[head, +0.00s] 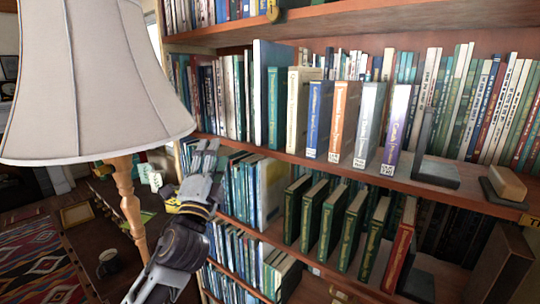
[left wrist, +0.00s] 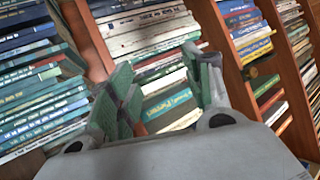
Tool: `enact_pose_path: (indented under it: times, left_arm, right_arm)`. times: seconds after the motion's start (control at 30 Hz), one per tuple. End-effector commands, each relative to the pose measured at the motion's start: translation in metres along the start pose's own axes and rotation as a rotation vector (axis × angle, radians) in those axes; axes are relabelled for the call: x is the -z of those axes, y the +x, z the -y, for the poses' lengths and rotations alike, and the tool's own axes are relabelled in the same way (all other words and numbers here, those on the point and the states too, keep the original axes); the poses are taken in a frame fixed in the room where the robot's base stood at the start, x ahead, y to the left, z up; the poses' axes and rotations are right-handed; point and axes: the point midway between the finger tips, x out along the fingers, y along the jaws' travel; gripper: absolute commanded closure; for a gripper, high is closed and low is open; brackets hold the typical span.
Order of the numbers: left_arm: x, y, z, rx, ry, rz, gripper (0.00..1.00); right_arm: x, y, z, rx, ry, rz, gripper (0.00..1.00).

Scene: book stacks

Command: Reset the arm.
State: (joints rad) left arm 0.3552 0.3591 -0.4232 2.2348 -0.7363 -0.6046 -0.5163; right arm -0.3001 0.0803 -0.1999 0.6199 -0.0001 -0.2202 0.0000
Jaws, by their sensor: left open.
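My left gripper (head: 204,158) is raised in front of the bookcase, to the right of the lamp, and its arm comes up from the bottom of the head view. In the left wrist view its two fingers (left wrist: 160,95) stand apart with nothing held between them. Rows of shelved books (left wrist: 150,45) lie beyond the fingers. My right gripper is in neither view.
A lamp with a pale shade (head: 85,75) and wooden stem (head: 130,200) stands close on the left. Upright books, such as a purple one (head: 395,130), line the shelf (head: 330,170). A dark mug (head: 109,263) is at lower left.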

Motion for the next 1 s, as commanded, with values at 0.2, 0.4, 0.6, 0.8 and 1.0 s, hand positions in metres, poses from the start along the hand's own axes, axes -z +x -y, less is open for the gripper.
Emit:
enact_pose_path:
  times: [0.2, 0.4, 0.6, 0.8, 1.0]
  left_arm:
    - [-0.030, -0.030, -0.057, -0.173, -0.174, 0.126, 0.50]
    - [-0.053, -0.067, -0.107, -0.328, -0.322, 0.250, 0.50]
    - [-0.072, -0.112, -0.154, -0.479, -0.457, 0.383, 0.50]
    - [-0.085, -0.165, -0.197, -0.630, -0.581, 0.526, 0.50]
    - [-0.093, -0.226, -0.232, -0.778, -0.693, 0.678, 0.50]
  right_arm:
    - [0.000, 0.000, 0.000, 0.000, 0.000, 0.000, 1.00]
    - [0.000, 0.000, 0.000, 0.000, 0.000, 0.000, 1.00]
    - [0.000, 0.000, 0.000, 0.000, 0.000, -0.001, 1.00]
    - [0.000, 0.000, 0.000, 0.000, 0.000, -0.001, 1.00]
    - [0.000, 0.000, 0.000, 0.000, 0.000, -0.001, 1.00]
